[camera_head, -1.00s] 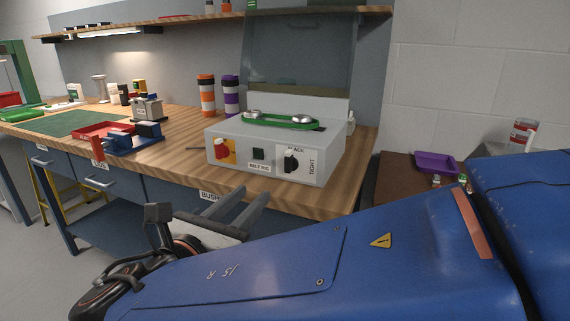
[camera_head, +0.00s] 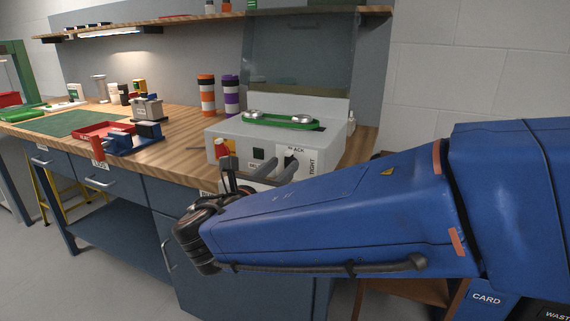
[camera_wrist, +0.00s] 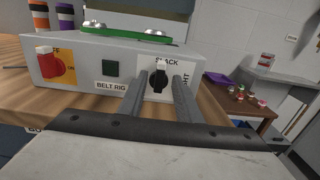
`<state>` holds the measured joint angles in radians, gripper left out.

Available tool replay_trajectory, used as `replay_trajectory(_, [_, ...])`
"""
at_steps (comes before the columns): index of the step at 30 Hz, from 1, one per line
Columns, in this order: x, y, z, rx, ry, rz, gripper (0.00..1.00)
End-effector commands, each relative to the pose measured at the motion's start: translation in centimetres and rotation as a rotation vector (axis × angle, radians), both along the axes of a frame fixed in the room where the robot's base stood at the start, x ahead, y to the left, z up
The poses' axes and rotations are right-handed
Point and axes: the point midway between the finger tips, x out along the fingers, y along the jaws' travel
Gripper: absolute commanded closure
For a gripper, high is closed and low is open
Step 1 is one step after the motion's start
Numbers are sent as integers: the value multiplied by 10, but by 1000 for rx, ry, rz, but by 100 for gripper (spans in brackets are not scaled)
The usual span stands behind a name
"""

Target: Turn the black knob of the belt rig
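The belt rig (camera_head: 230,135) is a light grey box on the workbench, with a green belt around two pulleys on top. It also fills the upper wrist view (camera_wrist: 90,60). Its black knob (camera_wrist: 159,80) sits on a white plate marked SLACK above and TIGHT at the right; its grip looks upright, towards SLACK. The knob is partly visible in the head view (camera_head: 291,161). My gripper (camera_wrist: 160,76) is open, with one finger to each side of the knob in the wrist view. I see a gap at both sides; whether the tips reach past the knob is unclear.
A clear raised cover (camera_head: 300,50) stands behind the belt. A brown side table (camera_wrist: 245,105) is at the right.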

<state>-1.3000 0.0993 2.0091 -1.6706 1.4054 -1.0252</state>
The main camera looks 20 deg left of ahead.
Motion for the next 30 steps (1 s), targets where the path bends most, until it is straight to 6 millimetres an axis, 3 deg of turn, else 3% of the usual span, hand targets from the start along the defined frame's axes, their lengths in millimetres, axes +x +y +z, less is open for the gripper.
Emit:
replay_trajectory(7, [23, -2, 0, 0, 0, -1, 69])
replay_trajectory(18, [27, -2, 0, 0, 0, -1, 69])
replay_trajectory(22, [26, -2, 0, 0, 0, 0, 100])
replay_trajectory(30, [26, -2, 0, 8, -1, -1, 100])
